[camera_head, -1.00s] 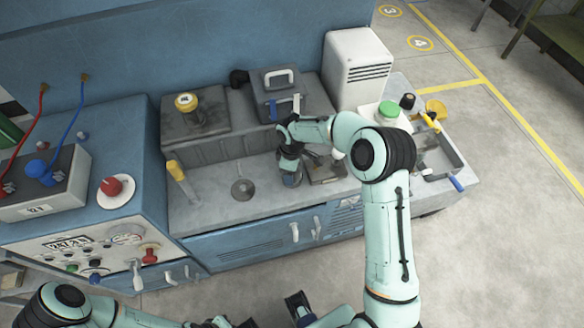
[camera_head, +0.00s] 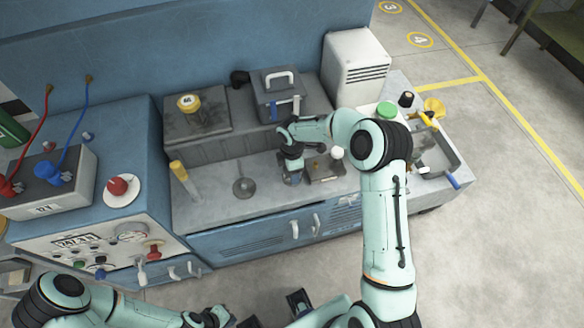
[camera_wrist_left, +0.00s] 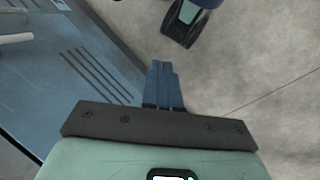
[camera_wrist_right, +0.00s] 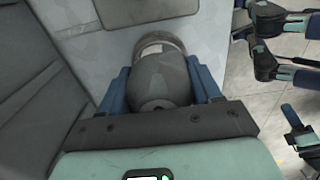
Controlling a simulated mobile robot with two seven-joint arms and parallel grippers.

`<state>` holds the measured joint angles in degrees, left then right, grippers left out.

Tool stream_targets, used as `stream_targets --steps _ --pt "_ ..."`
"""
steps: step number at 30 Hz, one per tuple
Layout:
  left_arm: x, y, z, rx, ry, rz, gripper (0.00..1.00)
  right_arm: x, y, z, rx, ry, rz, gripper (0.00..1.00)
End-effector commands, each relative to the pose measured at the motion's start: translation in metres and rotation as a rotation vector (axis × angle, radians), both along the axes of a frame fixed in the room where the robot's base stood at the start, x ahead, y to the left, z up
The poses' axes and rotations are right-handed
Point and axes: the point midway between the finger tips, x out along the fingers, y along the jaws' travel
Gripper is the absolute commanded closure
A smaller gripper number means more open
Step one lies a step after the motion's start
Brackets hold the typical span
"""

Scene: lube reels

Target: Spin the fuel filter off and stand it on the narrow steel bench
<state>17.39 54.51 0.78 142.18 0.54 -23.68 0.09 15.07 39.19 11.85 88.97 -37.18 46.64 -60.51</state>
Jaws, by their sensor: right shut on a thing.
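The fuel filter, a dark grey can (camera_wrist_right: 160,78) with a paler band at its far end, is between the blue fingers of my right gripper (camera_wrist_right: 163,92). My right gripper is shut on it. In the head view the filter (camera_head: 293,179) is at the worktop, right of a round dish, partly hidden by my wrist. I cannot tell whether its lower end touches the surface. The steel worktop (camera_head: 215,205) runs in front of the raised grey block. My left gripper (camera_wrist_left: 163,75) is shut and empty, over the floor beside the blue cabinet.
The round dish (camera_head: 244,187) and a yellow-topped post (camera_head: 178,172) stand to the left. A small dark plate (camera_head: 325,168) lies close on the right. A yellow-capped jar (camera_head: 190,103) stands on the raised block.

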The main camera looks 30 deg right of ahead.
Motion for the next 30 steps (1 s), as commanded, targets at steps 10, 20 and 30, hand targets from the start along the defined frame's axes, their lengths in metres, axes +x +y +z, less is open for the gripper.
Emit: stream_targets --steps 10,20,30 --pt "-0.001 0.0 -0.001 0.0 0.001 0.0 1.0 -0.002 0.001 -0.003 0.002 0.006 -0.002 0.07" --pt "-0.02 -0.001 -0.01 -0.009 0.064 -0.011 1.0 -0.001 0.001 -0.002 0.002 0.003 -0.003 0.07" --pt "-0.017 0.0 -0.004 -0.007 0.059 -0.011 1.0 0.0 0.001 0.082 0.001 -0.001 -0.002 0.07"
